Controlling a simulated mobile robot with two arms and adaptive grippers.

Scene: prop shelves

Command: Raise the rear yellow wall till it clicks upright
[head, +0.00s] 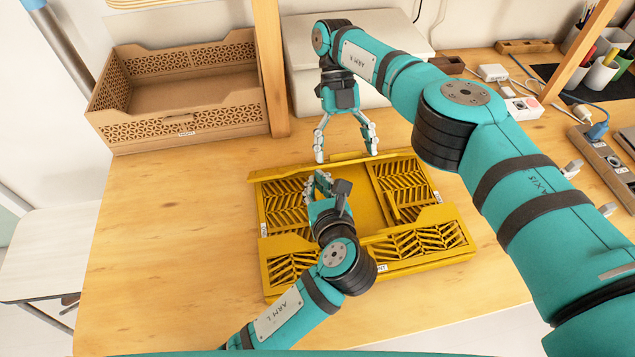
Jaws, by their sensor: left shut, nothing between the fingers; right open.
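The yellow crate (352,207) lies mostly folded on the wooden table, slatted panels flat inside it. Its near wall (415,243), labelled at the bottom, stands up along the front. The rear yellow wall shows at the back only as a low edge strip (350,158); it does not stand upright. My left gripper (318,183) is shut and empty over the left-middle of the crate, hiding part of it; contact cannot be told. My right gripper (346,156) is open, fingers pointing down at the rear edge, with nothing between them.
A pale box (355,40) stands behind my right gripper. Cables, pen cups (600,72) and a power strip (604,158) lie right. The table left of the yellow crate is clear.

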